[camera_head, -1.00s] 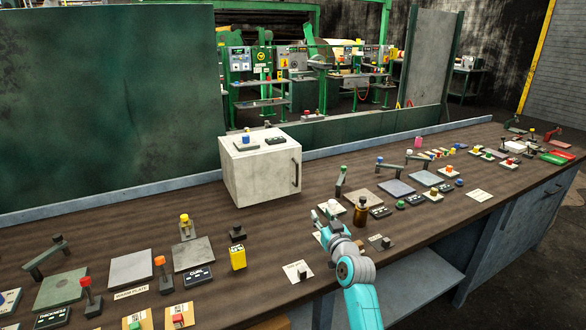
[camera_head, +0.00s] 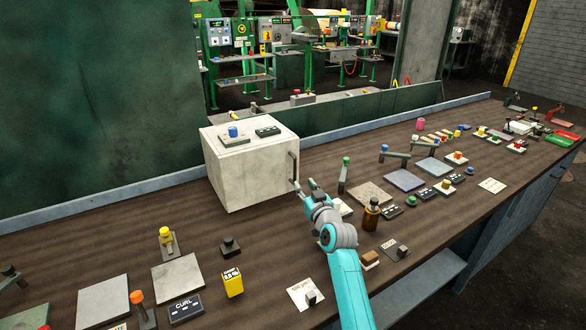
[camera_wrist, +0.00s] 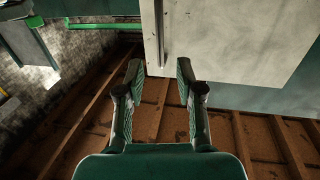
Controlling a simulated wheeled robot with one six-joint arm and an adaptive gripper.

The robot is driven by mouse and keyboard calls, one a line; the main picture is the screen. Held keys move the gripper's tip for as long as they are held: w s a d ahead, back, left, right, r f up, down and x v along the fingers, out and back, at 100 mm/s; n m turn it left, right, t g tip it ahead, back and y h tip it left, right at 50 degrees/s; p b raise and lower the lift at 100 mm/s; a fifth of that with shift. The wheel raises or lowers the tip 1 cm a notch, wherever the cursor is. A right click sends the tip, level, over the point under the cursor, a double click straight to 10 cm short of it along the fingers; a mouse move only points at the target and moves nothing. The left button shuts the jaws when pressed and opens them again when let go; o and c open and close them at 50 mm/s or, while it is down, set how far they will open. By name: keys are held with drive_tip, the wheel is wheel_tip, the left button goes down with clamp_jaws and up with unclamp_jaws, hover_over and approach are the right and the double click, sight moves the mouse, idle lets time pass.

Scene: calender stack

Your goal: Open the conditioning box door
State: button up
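The conditioning box (camera_head: 235,172) is a white cube on the brown bench, left of centre in the head view. Its door face is on the right and looks shut. A dark upright handle (camera_head: 293,170) runs along that face. My gripper (camera_head: 305,187) is just right of the handle's lower end, with its fingers pointing at the box. In the wrist view, my gripper (camera_wrist: 159,72) is open and empty. The handle (camera_wrist: 160,35) lies ahead of the gap between the fingertips, with the pale door (camera_wrist: 220,35) behind it. Contact with the handle does not show.
A push-button panel with a blue knob (camera_head: 233,132) sits on the box top. A brown bottle (camera_head: 371,214) and a green-topped lever (camera_head: 345,175) stand right of my gripper. A yellow block (camera_head: 232,282) is at the front left. The bench right in front of the box is clear.

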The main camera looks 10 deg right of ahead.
sight(295, 171)
drive_tip(key=w, duration=0.6)
drive_tip(key=w+a, duration=0.1)
drive_tip(key=w, duration=0.3)
drive_tip(key=shift+a, duration=0.1)
clamp_jaws()
